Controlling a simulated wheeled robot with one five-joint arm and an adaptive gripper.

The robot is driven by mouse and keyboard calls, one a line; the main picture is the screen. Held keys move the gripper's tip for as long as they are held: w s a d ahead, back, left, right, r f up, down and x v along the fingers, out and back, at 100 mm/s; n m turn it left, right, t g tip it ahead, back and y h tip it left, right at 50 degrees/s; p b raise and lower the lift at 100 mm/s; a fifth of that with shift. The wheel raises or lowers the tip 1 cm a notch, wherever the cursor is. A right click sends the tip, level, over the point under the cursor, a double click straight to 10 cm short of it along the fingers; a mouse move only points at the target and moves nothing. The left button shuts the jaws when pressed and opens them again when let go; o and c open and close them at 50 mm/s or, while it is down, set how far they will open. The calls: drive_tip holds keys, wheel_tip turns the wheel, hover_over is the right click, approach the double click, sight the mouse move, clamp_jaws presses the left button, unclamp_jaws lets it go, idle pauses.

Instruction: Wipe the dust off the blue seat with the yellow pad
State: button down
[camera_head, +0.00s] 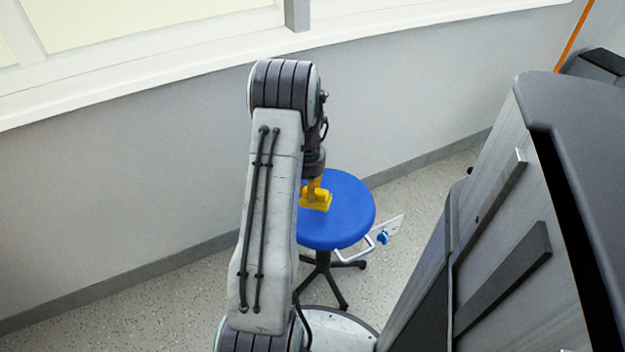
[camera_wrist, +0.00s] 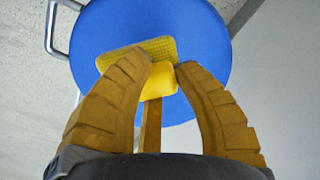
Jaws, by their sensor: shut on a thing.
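The blue seat (camera_head: 348,214) is the round top of a stool, partly hidden behind my arm in the head view. It fills much of the wrist view (camera_wrist: 205,35). The yellow pad (camera_head: 318,203) is over the seat, left of its middle in the head view; it also shows in the wrist view (camera_wrist: 125,58). My gripper (camera_wrist: 166,67) is shut on the raised yellow block of the pad, with a fingertip on each side. In the head view my gripper (camera_head: 315,188) points down at the seat. I cannot tell whether the pad touches the seat. No dust is discernible.
A white plate with a blue knob (camera_head: 383,238) and a pale metal loop (camera_head: 358,250) are beside the seat. A grey cabinet (camera_head: 500,210) stands close at right. A grey wall (camera_head: 130,170) with a window runs behind. Speckled floor (camera_head: 130,310) is clear at lower left.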

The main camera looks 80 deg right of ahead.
drive_tip(key=shift+r+p, duration=0.55)
drive_tip(key=shift+r, duration=0.6)
